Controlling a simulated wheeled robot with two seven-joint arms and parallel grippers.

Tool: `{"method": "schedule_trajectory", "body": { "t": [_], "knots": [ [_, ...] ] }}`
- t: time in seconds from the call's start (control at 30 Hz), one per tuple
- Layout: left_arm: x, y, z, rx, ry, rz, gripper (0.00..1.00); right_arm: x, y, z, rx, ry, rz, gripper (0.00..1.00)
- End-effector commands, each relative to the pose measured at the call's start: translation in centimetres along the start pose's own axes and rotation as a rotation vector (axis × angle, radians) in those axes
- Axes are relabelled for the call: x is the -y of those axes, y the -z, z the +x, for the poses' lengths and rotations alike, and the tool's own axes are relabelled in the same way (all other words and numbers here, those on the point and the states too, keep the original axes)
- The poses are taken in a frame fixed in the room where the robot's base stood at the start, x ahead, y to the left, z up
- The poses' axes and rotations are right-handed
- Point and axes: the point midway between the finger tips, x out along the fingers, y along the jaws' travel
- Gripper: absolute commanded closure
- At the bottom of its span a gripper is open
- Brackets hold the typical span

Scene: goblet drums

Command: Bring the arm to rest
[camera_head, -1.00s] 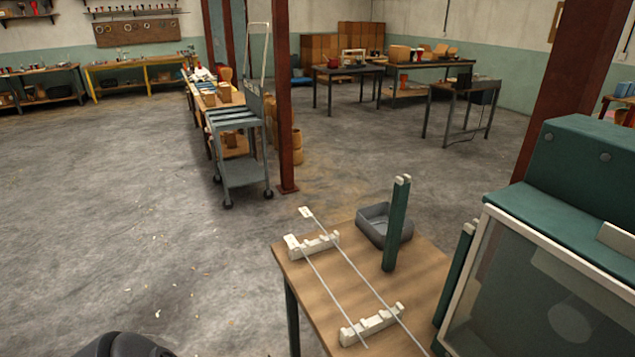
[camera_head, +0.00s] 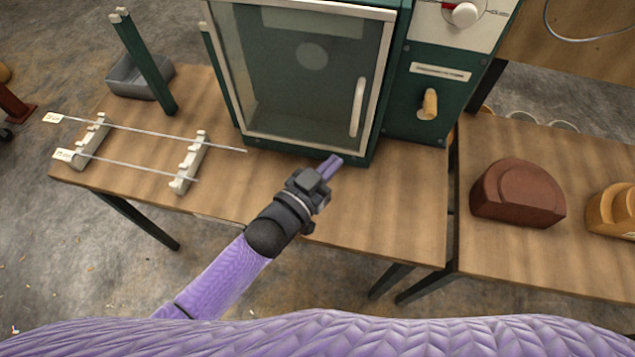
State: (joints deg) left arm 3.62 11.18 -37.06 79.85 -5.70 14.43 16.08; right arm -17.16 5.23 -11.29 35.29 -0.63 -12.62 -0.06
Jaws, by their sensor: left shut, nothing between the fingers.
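My left arm, in a purple sleeve, comes in from the lower left of the head view. Its black gripper (camera_head: 329,167) is shut and empty. The fingertips are over the front of the wooden table (camera_head: 390,200), just before the lower edge of the green cabinet (camera_head: 310,75). I cannot tell whether they touch it. The cabinet's glass door looks closed, with a white upright handle (camera_head: 357,107) to the right of the gripper. My right gripper is not in view.
Two thin rods with white tags lie across two white notched racks (camera_head: 189,162) at the left. A grey tray (camera_head: 140,78) and a green post (camera_head: 143,62) stand behind. A brown block (camera_head: 517,192) and a yellowish piece (camera_head: 612,208) sit on the right table. The table front between is clear.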

Motion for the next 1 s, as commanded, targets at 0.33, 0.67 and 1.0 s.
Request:
{"method": "schedule_trajectory", "body": {
  "t": [0.33, 0.67, 1.0],
  "knots": [
    [-1.1, 0.0, -4.5, 0.001, 0.000, 0.000, 1.00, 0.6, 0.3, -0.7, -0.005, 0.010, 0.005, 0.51],
    [2.2, -17.7, -10.4, 0.436, 0.183, -0.040, 1.00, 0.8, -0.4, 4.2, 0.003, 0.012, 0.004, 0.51],
    [-2.5, -40.4, -33.1, 1.297, 0.362, -0.245, 1.00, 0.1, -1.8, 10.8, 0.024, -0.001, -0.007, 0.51]
  ]
}}
